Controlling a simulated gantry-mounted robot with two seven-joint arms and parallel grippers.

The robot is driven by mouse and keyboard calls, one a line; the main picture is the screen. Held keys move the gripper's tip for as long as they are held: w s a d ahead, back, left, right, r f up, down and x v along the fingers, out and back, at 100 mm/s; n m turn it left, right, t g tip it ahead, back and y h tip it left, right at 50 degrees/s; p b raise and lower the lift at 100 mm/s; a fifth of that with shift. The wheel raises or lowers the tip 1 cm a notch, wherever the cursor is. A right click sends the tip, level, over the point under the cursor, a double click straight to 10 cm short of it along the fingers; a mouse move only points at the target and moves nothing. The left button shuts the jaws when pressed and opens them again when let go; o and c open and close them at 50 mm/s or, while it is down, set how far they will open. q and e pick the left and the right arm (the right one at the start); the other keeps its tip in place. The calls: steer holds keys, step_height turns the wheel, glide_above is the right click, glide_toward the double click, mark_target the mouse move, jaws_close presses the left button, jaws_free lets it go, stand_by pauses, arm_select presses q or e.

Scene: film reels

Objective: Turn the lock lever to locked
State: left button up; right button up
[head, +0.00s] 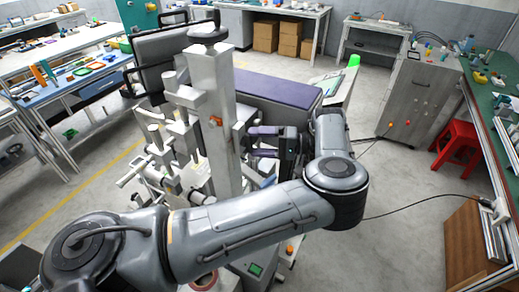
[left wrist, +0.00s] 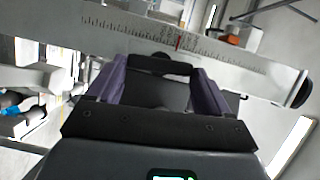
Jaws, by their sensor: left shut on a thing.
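A pale upright column (head: 212,110) of a machine stands in the middle of the head view, with a small orange part on its face. My left gripper (head: 252,143), with purple fingers, reaches the column's right side from the right. In the left wrist view, the gripper (left wrist: 157,72) is in front of a pale bar with a ruler scale (left wrist: 120,28). A dark part with a rounded black end, seemingly the lock lever (left wrist: 160,60), shows between its fingertips. The gripper is shut on it. The lever's locked or unlocked position cannot be read. My right gripper is not in view.
A purple padded bench (head: 278,90) stands behind the column. Pale knobs and short arms of the machine (head: 165,150) crowd the column's left. A grey cabinet (head: 420,90) and red stool (head: 455,140) stand right. Floor between is clear, apart from a cable.

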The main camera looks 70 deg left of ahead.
arm_select(q)
steer(key=shift+f+m+b, duration=0.1)
steer(key=shift+m+b, duration=0.25)
steer(key=shift+m, duration=0.15)
steer(key=o, duration=0.8)
steer(key=shift+w, duration=0.15)
steer(key=b+v, duration=0.1)
steer(key=v, duration=0.4)
steer(key=b+v, duration=0.1)
steer(key=v, duration=0.4)
steer(key=shift+w+d+f, duration=0.15)
steer(key=shift+w+f, duration=0.05)
